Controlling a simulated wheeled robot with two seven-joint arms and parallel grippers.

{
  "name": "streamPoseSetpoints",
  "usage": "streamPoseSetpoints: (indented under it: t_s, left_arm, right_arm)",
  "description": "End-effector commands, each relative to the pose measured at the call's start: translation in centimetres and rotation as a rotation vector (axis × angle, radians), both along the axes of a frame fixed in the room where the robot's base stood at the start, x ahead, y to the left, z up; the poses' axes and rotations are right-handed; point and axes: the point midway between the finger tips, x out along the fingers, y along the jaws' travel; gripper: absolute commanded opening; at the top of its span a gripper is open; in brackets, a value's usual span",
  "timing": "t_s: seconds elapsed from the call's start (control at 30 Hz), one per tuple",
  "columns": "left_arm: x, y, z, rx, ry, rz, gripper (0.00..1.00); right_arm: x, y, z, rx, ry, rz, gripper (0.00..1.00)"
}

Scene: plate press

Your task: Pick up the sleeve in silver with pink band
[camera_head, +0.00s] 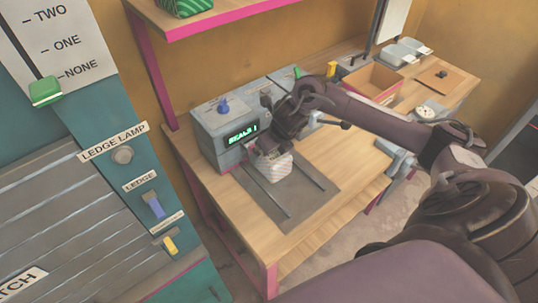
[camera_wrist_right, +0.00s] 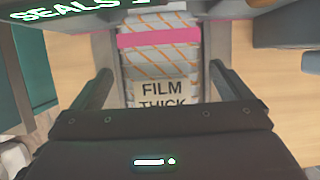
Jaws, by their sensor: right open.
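The silver sleeve with orange slanting lines and a pink band (camera_wrist_right: 160,38) is at the top middle of the right wrist view. A pale surface lettered "FILM THICK" shows just below it. In the head view a pale striped piece, seemingly the same sleeve (camera_head: 274,168), sits on the grey mat before the sealing machine, partly hidden by my gripper. My right gripper (camera_wrist_right: 159,72) is open, its fingers apart on either side of the sleeve's line. In the head view the right gripper (camera_head: 268,147) is just above the sleeve; contact cannot be told. My left gripper is not in view.
The grey sealing machine (camera_head: 212,133) with a green "SEALS" display stands close behind the sleeve. A pink-edged shelf (camera_head: 215,17) hangs above. An open box (camera_head: 373,82) and trays (camera_head: 398,54) are farther back. The bench front (camera_head: 335,187) is clear.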

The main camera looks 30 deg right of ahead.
Motion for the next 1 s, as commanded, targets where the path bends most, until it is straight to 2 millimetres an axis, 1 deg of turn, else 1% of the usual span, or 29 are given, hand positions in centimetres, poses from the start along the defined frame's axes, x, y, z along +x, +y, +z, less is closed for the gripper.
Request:
streamPoseSetpoints:
  t_s: [0.03,0.07,0.1,0.2,0.4,0.47,0.57,0.8,1.0]
  left_arm:
    - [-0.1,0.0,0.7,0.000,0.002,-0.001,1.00]
    - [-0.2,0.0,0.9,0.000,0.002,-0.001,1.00]
    - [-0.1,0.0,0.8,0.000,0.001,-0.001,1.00]
    - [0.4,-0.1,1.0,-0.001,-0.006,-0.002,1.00]
    - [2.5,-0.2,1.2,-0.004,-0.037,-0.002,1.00]
    - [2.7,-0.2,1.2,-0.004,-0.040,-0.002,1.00]
    - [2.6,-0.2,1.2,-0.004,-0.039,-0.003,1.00]
    - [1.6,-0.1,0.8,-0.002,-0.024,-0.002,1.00]
    - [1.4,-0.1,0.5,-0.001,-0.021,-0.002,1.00]
  right_arm:
    - [0.2,0.0,-0.6,0.002,0.004,-0.003,0.98]
    - [0.3,-0.1,-1.0,0.002,0.005,-0.003,0.98]
    - [0.7,0.0,-1.7,0.003,0.002,-0.003,0.98]
    - [1.1,0.0,-2.7,0.002,0.002,-0.001,0.98]
    - [1.3,0.0,-3.1,0.000,-0.001,0.000,0.98]
    - [1.3,0.0,-3.1,0.000,-0.001,0.000,0.98]
    - [1.3,0.0,-3.1,0.000,-0.001,-0.001,0.98]
    - [1.3,0.0,-3.3,0.000,-0.001,-0.001,0.98]
    - [1.3,0.0,-3.5,0.000,-0.001,-0.001,0.98]
